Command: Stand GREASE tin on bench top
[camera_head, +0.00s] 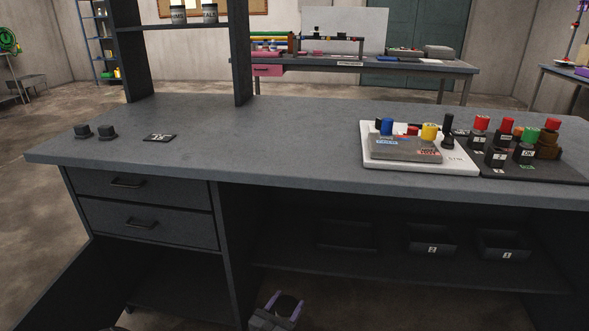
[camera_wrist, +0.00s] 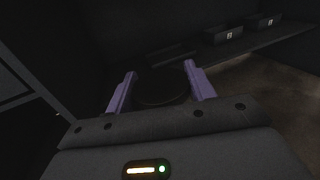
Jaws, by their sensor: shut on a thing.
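My gripper (camera_head: 286,302) is low in front of the bench, below the bench top and beside the open cupboard area. Its two purple fingers are shut on a dark round tin (camera_wrist: 162,92), seen from its top between them in the wrist view. No label shows on it, so I cannot read whether it says GREASE. The grey bench top (camera_head: 270,140) is above the gripper, with a wide clear middle.
A shelf post (camera_head: 241,50) rises behind. Bins (camera_head: 432,240) sit on the lower shelf.

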